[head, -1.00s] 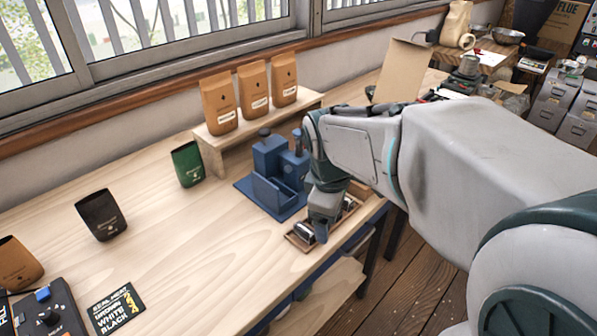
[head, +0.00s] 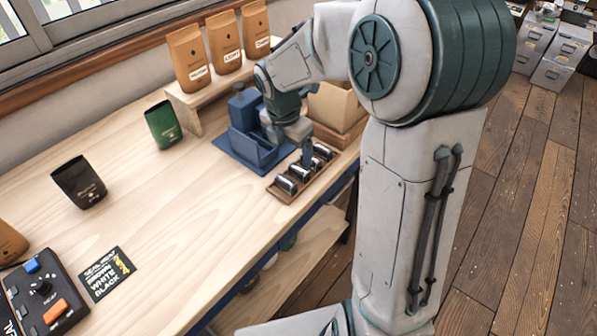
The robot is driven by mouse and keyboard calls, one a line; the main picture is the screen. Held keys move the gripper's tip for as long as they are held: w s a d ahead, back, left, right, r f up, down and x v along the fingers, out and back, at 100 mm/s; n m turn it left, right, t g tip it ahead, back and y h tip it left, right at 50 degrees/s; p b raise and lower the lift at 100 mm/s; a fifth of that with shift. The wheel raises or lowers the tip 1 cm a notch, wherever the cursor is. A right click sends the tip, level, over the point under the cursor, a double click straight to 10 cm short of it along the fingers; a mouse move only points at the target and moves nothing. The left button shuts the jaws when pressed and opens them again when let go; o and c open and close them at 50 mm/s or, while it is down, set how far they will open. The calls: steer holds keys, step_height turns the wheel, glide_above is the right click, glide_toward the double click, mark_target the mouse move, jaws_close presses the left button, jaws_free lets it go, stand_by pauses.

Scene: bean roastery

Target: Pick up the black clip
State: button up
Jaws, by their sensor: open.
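A small wooden tray (head: 277,193) lies near the front edge of the bench. It holds several small black and silver pieces in a row, which look like clips; the nearest black clip (head: 286,185) is at the tray's near end. My gripper (head: 306,160) points down over the middle to far part of the tray, among the pieces. It is open, with no piece seen held. The fingers hide part of the row, and I cannot tell whether they touch a piece.
A blue station (head: 247,140) stands just left of the tray, with a cardboard box (head: 335,106) behind. A green bag (head: 163,125), a black bag (head: 79,182) and a sign (head: 107,273) stand or lie left. Bench space between is clear.

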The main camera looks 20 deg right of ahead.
mark_target(299, 169)
steer(key=f, duration=0.2)
steer(key=shift+w+d+f, duration=0.15)
steer(key=shift+d+f, duration=0.05)
steer(key=shift+f, duration=0.15)
steer(key=f, duration=0.1)
steer(key=d+f, duration=0.1)
steer(key=f, duration=0.2)
steer(key=shift+w+d, duration=0.3)
steer(key=shift+f, duration=0.45)
steer(key=c, duration=1)
